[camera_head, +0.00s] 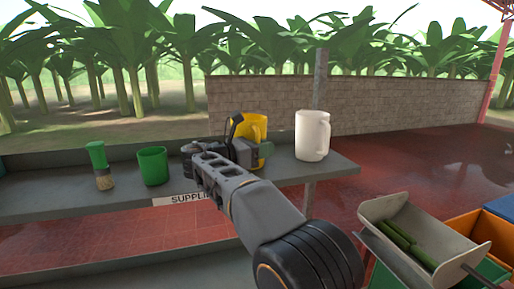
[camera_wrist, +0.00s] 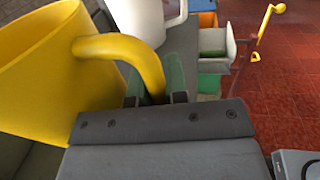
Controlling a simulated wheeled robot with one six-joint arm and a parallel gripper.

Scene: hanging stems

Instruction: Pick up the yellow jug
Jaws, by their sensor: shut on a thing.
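The yellow jug (camera_head: 254,125) is on or just above the grey shelf, partly hidden behind my arm and gripper in the head view. In the wrist view the yellow jug (camera_wrist: 45,75) fills the left side, and its curved handle runs down between the fingers. My gripper (camera_wrist: 158,97) is shut on the jug's handle, with a finger on each side. My gripper (camera_head: 262,152) also shows at the jug in the head view. I cannot tell whether the jug's base touches the shelf.
A white jug (camera_head: 312,135) stands close to the right of the yellow one. A green cup (camera_head: 153,166) and a green-handled brush (camera_head: 99,165) are to the left on the shelf (camera_head: 50,197). A post rises behind the white jug. A pale scoop-shaped tray (camera_head: 375,210) holds green stems at lower right.

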